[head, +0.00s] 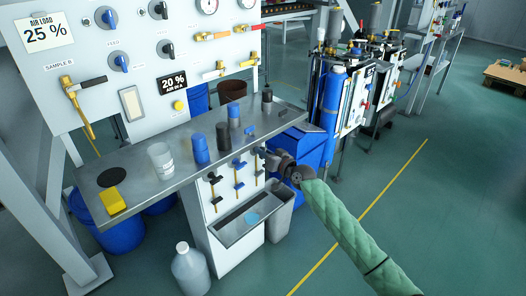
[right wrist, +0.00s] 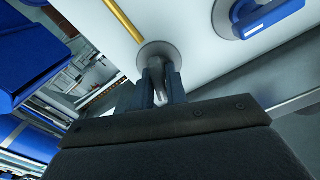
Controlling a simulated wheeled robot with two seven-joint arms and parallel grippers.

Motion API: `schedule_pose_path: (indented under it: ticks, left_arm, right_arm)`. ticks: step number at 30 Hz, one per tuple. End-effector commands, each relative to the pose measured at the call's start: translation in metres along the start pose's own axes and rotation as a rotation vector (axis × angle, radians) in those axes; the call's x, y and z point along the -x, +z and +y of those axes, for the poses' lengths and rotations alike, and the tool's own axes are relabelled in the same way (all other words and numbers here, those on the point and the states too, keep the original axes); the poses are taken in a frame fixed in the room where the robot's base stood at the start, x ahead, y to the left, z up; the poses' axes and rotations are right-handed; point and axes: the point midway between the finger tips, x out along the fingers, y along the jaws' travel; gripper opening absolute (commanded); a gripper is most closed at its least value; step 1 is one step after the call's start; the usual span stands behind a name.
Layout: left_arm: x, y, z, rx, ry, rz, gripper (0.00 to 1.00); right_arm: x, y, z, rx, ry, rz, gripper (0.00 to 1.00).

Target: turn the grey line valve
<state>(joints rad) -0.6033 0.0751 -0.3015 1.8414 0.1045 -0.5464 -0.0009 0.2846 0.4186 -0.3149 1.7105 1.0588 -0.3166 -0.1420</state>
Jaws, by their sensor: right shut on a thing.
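The grey line valve (right wrist: 156,76) shows in the right wrist view as a grey lever on a round flange, with a brass pipe running from it. It sits on the white front panel under the bench. My right gripper (head: 266,158) reaches the panel's right side in the head view. In the right wrist view its two fingers (right wrist: 160,88) are shut on the grey lever, one on each side. In the head view the gripper covers most of this valve. My left gripper is not in view.
A blue-handled valve (right wrist: 262,18) is close to the grey one in the right wrist view. Several blue and dark valves line the panel above a drip tray (head: 222,234). A grey bin (head: 282,212) stands just below my right gripper. The metal bench top (head: 185,165) overhangs the panel.

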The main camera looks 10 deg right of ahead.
Motion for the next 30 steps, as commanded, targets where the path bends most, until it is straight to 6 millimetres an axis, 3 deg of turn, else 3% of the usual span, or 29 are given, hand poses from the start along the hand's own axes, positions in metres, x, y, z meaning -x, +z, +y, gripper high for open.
schedule_pose_path:
  ticks: [30]
  left_arm:
    - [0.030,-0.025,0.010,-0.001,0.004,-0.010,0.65]
  right_arm:
    - [0.000,0.000,0.004,-0.941,0.001,0.002,0.00]
